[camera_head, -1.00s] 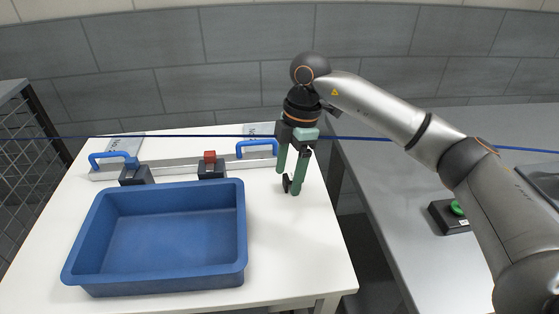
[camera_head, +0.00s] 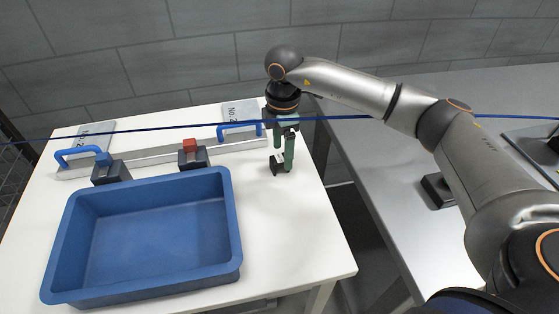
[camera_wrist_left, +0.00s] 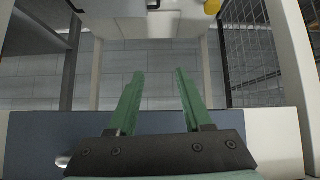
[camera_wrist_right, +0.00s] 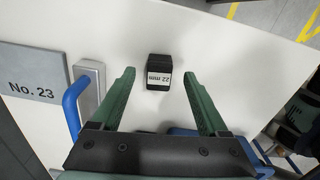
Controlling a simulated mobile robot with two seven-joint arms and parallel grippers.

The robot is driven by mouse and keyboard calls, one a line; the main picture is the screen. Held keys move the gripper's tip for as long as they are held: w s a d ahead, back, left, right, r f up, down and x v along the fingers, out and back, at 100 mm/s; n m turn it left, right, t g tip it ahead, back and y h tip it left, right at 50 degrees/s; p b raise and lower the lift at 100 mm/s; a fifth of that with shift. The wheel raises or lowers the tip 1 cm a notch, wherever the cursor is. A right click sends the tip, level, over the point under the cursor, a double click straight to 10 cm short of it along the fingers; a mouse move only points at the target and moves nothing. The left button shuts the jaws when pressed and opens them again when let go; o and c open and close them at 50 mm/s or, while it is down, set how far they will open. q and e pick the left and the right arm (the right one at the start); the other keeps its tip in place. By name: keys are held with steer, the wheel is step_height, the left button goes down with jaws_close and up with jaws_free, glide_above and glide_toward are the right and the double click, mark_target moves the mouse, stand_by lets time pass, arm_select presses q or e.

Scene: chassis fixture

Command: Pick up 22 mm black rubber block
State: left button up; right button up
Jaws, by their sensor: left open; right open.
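The 22 mm black rubber block (camera_wrist_right: 159,73) stands on the white table, its white "22 mm" label facing the right wrist view. In the head view the block (camera_head: 276,166) shows small and dark beside my right gripper's fingers, partly hidden by them. My right gripper (camera_head: 284,164) points down at it with green fingers open. In the right wrist view the block lies between the two fingertips, with a gap on both sides. I cannot tell how far the fingertips are above the table. My left gripper (camera_wrist_left: 159,74) is open and empty; it is out of the head view.
A blue bin (camera_head: 150,290) stands on the white table (camera_head: 300,240). Behind it is a metal rail with blue handles (camera_head: 82,155), dark blocks and a red piece (camera_head: 190,145). A "No. 23" plate (camera_wrist_right: 32,95) lies near the right gripper. The table's right side is clear.

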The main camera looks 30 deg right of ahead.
mark_target(282, 160)
steer(key=shift+f, duration=1.85)
jaws_close()
